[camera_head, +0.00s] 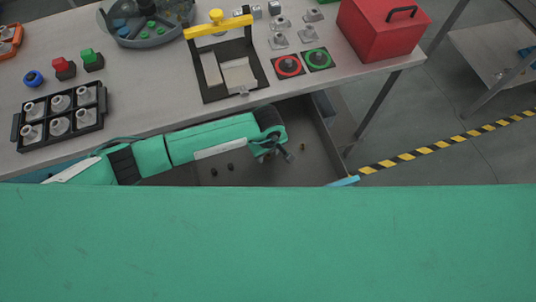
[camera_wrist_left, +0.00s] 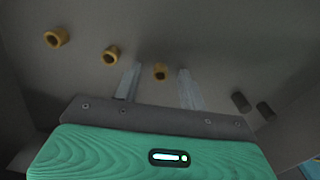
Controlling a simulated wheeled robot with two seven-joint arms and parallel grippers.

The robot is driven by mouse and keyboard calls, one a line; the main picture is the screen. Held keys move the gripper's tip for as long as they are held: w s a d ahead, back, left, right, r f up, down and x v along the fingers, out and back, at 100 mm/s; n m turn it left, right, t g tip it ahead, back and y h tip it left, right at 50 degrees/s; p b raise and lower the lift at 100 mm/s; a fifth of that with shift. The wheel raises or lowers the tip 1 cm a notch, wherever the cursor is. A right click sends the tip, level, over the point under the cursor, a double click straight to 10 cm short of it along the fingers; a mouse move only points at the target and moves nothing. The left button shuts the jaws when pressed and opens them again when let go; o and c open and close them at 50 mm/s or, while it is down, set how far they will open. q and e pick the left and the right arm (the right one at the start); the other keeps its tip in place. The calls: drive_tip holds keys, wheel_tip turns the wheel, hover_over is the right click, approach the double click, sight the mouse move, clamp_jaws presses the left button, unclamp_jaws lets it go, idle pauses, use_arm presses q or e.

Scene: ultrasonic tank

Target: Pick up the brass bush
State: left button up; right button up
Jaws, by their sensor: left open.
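In the head view one small brass bush (camera_head: 303,147) shows just right of my left gripper (camera_head: 285,155). My right gripper is not in view.
Two dark small cylinders (camera_wrist_left: 240,102) (camera_wrist_left: 265,111) lie in the drawer (camera_head: 318,160), whose walls are close around. The table (camera_head: 150,105) above holds a black tray of fittings (camera_head: 103,118), a yellow-handled frame (camera_head: 205,85) and a red box (camera_head: 375,40).

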use_arm(q)
clamp_jaws()
